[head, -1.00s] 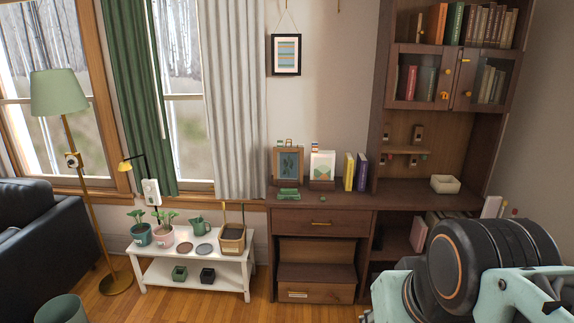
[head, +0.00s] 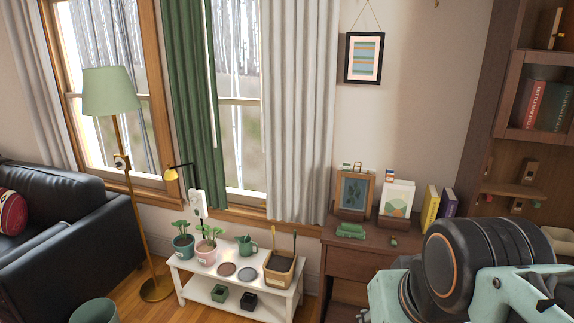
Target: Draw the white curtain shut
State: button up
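A white curtain (head: 300,110) hangs bunched at the right side of the right window. Another white curtain (head: 38,80) hangs at the far left, beside the left window. A green curtain (head: 192,90) hangs between the two windows. Bare glass (head: 240,125) shows between the green curtain and the right white curtain. My arm shows at the lower right. My gripper itself is not in view, so its state is hidden.
A low white plant stand (head: 196,281) is below the right window, with pots on it. A floor lamp (head: 112,92) and a black sofa (head: 80,210) stand left. A wooden desk (head: 345,262) is right of the curtain. A bin (head: 95,311) sits at the front left.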

aim_at(277, 19)
jog(key=i+u, duration=0.85)
jog(key=i+j+u, duration=0.15)
jog(key=i+u, duration=0.25)
jog(key=i, duration=0.7)
jog(key=i+j+z, duration=0.25)
jog(key=z, duration=0.2)
jog(key=i+j+z, duration=0.65)
jog(key=j+z, duration=0.3)
